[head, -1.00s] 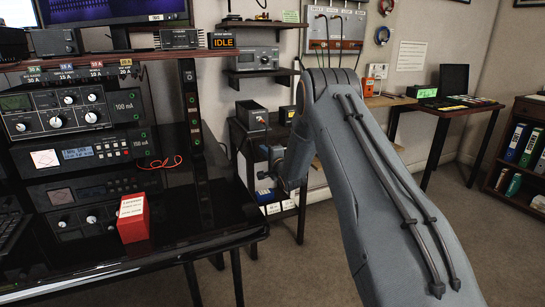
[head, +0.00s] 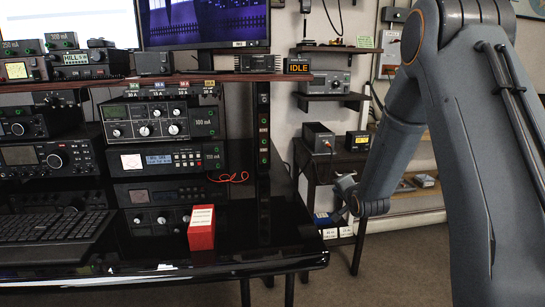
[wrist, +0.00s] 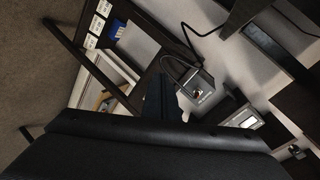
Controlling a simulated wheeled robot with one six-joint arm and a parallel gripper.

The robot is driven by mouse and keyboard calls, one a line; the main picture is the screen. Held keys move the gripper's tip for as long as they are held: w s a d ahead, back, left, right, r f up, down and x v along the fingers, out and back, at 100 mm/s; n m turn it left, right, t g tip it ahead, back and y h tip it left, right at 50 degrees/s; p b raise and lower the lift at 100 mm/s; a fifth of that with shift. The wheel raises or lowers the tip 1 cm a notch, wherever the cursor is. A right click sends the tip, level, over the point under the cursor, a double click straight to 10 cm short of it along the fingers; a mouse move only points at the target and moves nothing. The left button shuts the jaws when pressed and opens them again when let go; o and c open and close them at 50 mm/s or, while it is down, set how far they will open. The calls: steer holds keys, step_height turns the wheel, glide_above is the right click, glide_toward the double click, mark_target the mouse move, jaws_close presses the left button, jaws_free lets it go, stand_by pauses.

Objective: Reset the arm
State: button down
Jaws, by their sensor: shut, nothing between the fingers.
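My gray arm (head: 400,130) is bent on the right side of the head view, its upper link rising to an elbow and its forearm hanging down. At its lower end is my gripper (head: 340,212), small and partly hidden by the wrist. It hangs in front of the dark rack beside the desk and appears to hold nothing. In the wrist view the shut dark fingers (wrist: 160,88) stick out past the black housing.
A glossy black desk (head: 270,235) carries stacked radios (head: 160,122), a keyboard (head: 55,228) and a red box (head: 201,228). A dark rack (head: 335,165) holds a gray power unit (head: 318,138), also in the wrist view (wrist: 200,88). Bare floor (head: 410,260) shows at lower right.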

steer(key=s+a+n+g, duration=0.3)
steer(key=s+n+g, duration=0.25)
steer(key=s, duration=1.35)
steer(key=s+a+n+g, duration=0.4)
steer(key=s+n+g, duration=0.15)
steer(key=s, duration=1.35)
steer(key=s+a+r+n+g, duration=0.2)
steer(key=s+a+r+n, duration=0.1)
steer(key=s+a+r, duration=0.6)
steer(key=d+r+m+p, duration=0.2)
steer(key=d+r+p, duration=0.5)
steer(key=p, duration=1)
steer(key=shift+s+d+r, duration=0.4)
steer(key=shift+s+d, duration=0.05)
steer(key=shift+d, duration=0.7)
